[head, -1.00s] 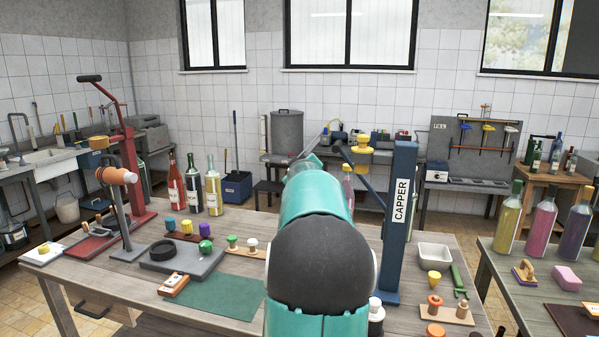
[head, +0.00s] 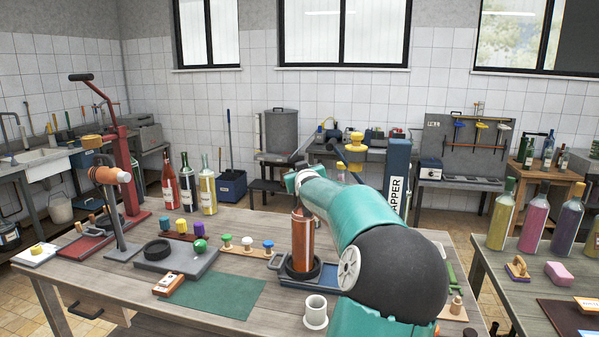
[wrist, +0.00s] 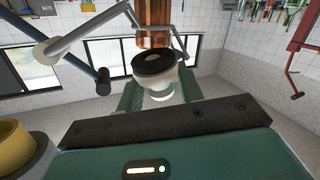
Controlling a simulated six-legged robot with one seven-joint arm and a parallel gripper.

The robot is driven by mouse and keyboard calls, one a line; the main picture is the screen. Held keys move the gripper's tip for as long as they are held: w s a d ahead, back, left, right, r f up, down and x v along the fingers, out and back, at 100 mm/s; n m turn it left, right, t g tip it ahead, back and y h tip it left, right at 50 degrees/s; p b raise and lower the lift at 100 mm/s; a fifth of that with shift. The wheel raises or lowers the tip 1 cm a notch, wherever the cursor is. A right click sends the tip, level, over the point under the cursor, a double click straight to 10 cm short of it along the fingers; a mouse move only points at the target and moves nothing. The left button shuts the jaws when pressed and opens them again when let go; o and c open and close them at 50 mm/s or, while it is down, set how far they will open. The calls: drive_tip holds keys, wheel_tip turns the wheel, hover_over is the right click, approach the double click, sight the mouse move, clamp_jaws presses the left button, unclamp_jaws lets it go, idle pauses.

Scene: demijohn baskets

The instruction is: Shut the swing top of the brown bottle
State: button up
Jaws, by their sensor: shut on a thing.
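The brown bottle (head: 303,243) stands upright in a black ring on a blue-grey tray, left of my arm in the head view. In the wrist view, which looks upside down, its copper-brown neck (wrist: 154,22) enters from the top. A white swing top with a black seal (wrist: 153,61) lies close by the neck's end, its sealed side visible. I cannot tell if it touches the mouth. Thin wire shows beside the neck. My gripper (wrist: 160,98) is shut on the swing top, teal fingers on either side. In the head view my gripper (head: 298,184) is just above the bottle, partly hidden.
A white mug (head: 316,311) stands in front of the bottle. Stoppers on a wooden strip (head: 245,250) and a green mat (head: 225,296) lie to the left. The blue capper (head: 398,165) stands behind my arm. A red lever press (head: 125,170) is at far left.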

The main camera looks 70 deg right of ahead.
drive_tip(key=shift+s+f+m+t+h, duration=0.15)
drive_tip(key=shift+m+h, duration=0.05)
drive_tip(key=shift+m, duration=0.35)
drive_tip(key=shift+s+f+m+t+h, duration=0.1)
drive_tip(key=shift+s+m+t+h, duration=0.1)
drive_tip(key=shift+m, duration=0.35)
drive_tip(key=o, duration=0.7)
drive_tip(key=shift+o, duration=0.2)
drive_tip(key=shift+f, duration=0.1)
drive_tip(key=v, duration=1.3)
drive_tip(key=shift+s+a, duration=0.25)
